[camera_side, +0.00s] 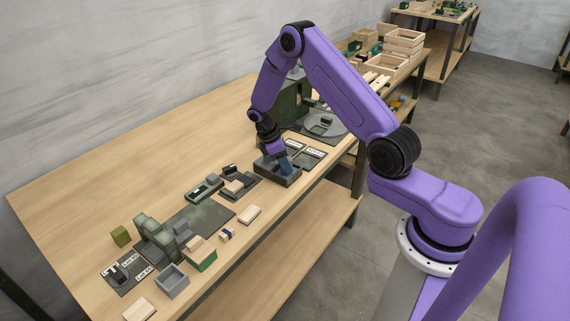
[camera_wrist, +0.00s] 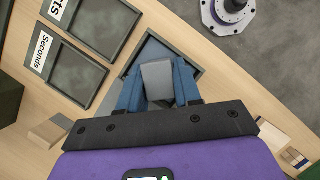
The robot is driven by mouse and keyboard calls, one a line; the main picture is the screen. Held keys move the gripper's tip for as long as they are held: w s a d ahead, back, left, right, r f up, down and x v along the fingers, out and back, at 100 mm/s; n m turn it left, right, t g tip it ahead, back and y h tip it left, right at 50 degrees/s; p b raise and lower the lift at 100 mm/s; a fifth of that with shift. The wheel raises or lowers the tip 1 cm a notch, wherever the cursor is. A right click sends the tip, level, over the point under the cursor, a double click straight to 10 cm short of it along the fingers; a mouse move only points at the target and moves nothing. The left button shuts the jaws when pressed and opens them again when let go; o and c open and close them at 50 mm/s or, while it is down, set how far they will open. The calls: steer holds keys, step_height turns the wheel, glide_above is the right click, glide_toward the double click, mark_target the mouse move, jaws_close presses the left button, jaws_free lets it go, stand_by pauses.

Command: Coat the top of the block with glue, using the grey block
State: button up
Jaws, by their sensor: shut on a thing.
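My gripper (camera_side: 284,163) is at the dark square tray (camera_side: 285,182) near the table's front edge, its blue fingers reaching down into or just over it. In the wrist view my gripper (camera_wrist: 157,82) is shut on the grey block (camera_wrist: 157,73), which sits between the two blue fingers. The dark tray (camera_wrist: 186,55) lies behind the block there; whether the block touches its floor I cannot tell. A pale wooden block (camera_side: 236,187) rests in a dark fixture to the left, and a loose one (camera_side: 250,214) lies nearer the edge. Which block the task means is unclear, and no glue is clearly visible.
Two shallow dark trays (camera_wrist: 77,75) sit beside the square tray, one labelled "Seconds". A dark green machine (camera_side: 287,105) stands behind my gripper. A green press (camera_side: 155,236), a grey box (camera_side: 171,281) and several small blocks fill the table's left end. The table's back is clear.

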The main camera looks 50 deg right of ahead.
steer(key=shift+r, duration=3.2)
steer(key=shift+a, duration=0.1)
